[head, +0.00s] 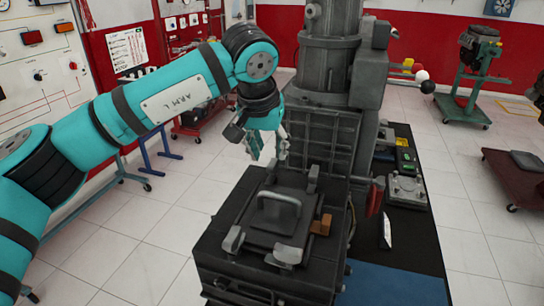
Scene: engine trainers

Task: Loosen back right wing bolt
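A dark machine block (215,245) carries a square cover plate (262,228) with a grey loop handle (293,205) on top. Pale wing bolts stand around the plate: a front left one (232,240), a front right one (287,255) and the back right wing bolt (313,173). The back left corner is partly hard to make out. My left gripper (269,150) hangs fingers down above the back left of the plate, left of the back right bolt. Its fingers are apart, with nothing seen between them. My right gripper is not in view.
A dark upright panel (325,143) and a tall grey machine column (325,60) stand close behind the plate. A small orange-brown block (321,224) sits at the plate's right side. A red lever (375,196) and a dark table (415,240) are to the right.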

